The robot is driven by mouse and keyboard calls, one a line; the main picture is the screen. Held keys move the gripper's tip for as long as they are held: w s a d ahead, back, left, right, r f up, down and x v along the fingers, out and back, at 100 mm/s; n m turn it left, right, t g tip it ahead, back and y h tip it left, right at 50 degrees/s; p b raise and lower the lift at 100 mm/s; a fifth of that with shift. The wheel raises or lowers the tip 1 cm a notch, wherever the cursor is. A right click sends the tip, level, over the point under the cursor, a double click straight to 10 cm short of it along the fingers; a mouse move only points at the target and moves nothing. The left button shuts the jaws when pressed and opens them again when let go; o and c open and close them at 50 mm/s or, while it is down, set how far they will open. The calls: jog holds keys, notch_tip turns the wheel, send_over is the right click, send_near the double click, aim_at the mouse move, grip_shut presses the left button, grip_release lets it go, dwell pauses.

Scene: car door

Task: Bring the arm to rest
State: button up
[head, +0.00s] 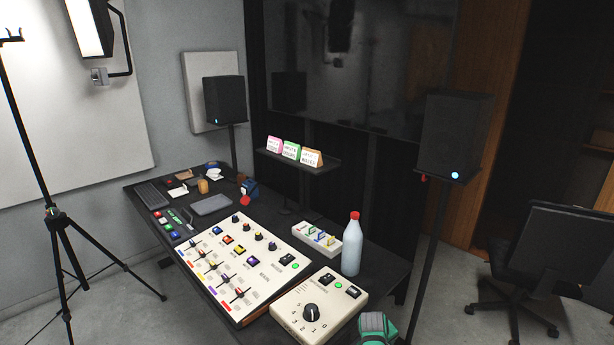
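I see no part of my arm or my gripper in the head view. The place is a studio-like room with a dark desk (133,208), and no car door shows. On the desk are a large cream control panel (262,256) with sliders, knobs and buttons, and a smaller cream box (290,318) with a black dial. A pale bottle with a red cap (352,250) stands upright beside a small white switch box (318,239). A green and grey object (376,327) is at the bottom edge, partly cut off; I cannot tell what it is.
A tripod stand (57,220) is at the left. Black speakers on stands are behind the desk (224,100) and at its right (455,135). A shelf (300,163) holds three coloured cards. An office chair (550,250) is at the right. Floor shows between the right speaker stand and chair.

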jog(key=s+a+f+t+y, duration=0.1)
jog(key=s+a+f, duration=0.45)
jog(key=a, duration=0.25)
jog(key=s+a+f+t+y, duration=0.1)
jog(key=s+a+f+t, duration=0.1)
jog(key=s+a+f, duration=0.35)
jog(key=s+a+f+m+t, duration=0.1)
jog(key=s+a+m+t, duration=0.2)
jog(key=s+a, duration=1.1)
jog(key=s+d+r+m+t, duration=0.1)
jog(key=s+r+t, duration=0.1)
jog(key=s+r, duration=0.95)
jog(key=s+r+m+t, duration=0.1)
jog(key=s+r+t, duration=0.1)
jog(key=s+r, duration=0.95)
jog(key=s+d+r+t+y, duration=0.1)
jog(key=s+r, duration=0.7)
jog(key=shift+s+d+r+m+t, duration=0.25)
jog(key=shift+s+r+m+t, duration=0.05)
